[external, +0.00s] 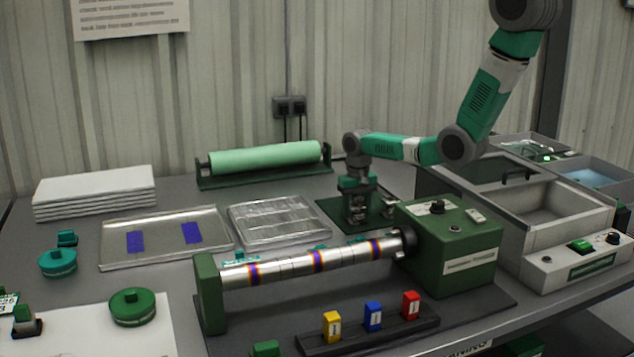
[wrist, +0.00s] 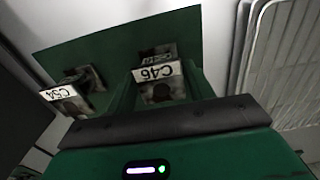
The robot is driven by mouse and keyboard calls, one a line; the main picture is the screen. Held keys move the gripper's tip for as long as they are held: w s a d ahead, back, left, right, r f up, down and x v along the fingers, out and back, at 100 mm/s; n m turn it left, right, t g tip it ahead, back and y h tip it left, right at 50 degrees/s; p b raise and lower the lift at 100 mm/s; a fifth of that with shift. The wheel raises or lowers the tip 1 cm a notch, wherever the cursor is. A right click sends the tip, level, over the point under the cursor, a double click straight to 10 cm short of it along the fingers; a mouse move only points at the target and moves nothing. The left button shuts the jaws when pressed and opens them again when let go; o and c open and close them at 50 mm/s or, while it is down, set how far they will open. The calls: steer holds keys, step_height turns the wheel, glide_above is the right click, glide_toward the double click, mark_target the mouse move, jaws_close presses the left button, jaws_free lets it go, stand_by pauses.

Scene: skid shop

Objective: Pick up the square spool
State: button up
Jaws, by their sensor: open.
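Two small metallic blocks with white tags stand on a dark green mat (wrist: 110,40). The one tagged C46 (wrist: 158,90) lies straight ahead of my gripper in the wrist view. The one tagged C54 (wrist: 72,102) is to its left, apart from it; it shows in the external view (external: 389,208) right of my gripper. Both look squarish; I cannot tell which is the square spool. My gripper (external: 358,208) points down, low over the mat, open, around or just above the C46 block. The fingers and gripper body partly hide that block, and contact cannot be seen.
A green motor box (external: 450,243) with a metal roller (external: 300,265) stands close in front. A clear ribbed tray (external: 280,218) is left of the mat. A pale green roll (external: 265,158) is behind. A grey sink unit (external: 545,215) stands right.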

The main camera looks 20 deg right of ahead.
mark_target(356, 206)
steer(key=shift+c, duration=0.4)
steer(key=c, duration=0.7)
steer(key=shift+r, duration=0.1)
steer(key=shift+r, duration=0.25)
step_height(356, 206, up, 4)
steer(key=shift+f+p, duration=0.25)
steer(key=shift+p, duration=0.5)
steer(key=s+d+p, duration=0.2)
steer(key=s+d, duration=0.8)
steer(key=d, duration=0.2)
steer(key=shift+s+r, duration=0.25)
steer(key=shift+r, duration=0.2)
